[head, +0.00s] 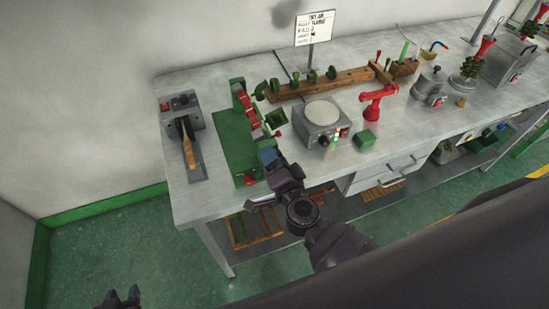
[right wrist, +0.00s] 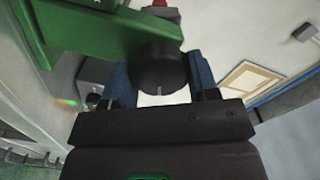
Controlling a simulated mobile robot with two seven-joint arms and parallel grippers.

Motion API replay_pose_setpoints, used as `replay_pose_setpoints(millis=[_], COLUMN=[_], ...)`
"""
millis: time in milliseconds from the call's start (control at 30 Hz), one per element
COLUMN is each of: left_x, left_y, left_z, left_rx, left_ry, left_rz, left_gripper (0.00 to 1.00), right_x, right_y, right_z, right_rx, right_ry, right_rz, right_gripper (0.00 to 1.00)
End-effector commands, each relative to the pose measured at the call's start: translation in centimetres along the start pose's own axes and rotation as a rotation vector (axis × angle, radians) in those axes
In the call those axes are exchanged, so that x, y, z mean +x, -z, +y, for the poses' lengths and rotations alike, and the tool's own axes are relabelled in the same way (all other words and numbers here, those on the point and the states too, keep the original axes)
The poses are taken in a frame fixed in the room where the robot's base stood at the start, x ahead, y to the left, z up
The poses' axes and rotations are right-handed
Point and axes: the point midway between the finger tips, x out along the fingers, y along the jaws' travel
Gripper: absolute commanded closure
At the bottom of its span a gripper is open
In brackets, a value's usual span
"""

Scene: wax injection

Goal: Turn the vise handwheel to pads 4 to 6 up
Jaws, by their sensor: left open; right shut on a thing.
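The green vise (head: 233,140) stands on the bench toward its left end, with red parts along its right side. My right gripper (head: 268,156) reaches the vise's right side from the front of the bench. In the right wrist view its blue fingers stand on both sides of a dark round knob, the handwheel (right wrist: 160,68), and are shut on it. A green vise part (right wrist: 95,30) lies just beyond it. In the head view my gripper hides the handwheel, and the pad numbers cannot be read. My left gripper (head: 123,298) is open and empty, low over the floor at the bottom left.
A grey block with a wooden-handled tool (head: 188,152) lies left of the vise. A grey box with a round pale top (head: 321,112) stands to the right, beside a small green block (head: 364,139). A wooden rack (head: 325,84) and a sign (head: 314,27) are behind.

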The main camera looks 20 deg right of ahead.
Motion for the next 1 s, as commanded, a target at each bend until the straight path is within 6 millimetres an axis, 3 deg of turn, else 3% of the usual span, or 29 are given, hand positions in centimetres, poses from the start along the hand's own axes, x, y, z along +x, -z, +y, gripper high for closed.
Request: replay_pose_setpoints(millis=[1000], left_x=[0.02], left_y=[-0.05], left_z=[0.00], left_rx=[0.000], left_ry=[0.000], left_rz=[0.000], left_gripper=[0.57], right_x=[-0.02], right_y=[-0.05], right_z=[0.21], right_rx=[0.510], right_ry=[-0.001], right_rz=[0.001], right_gripper=[0.69])
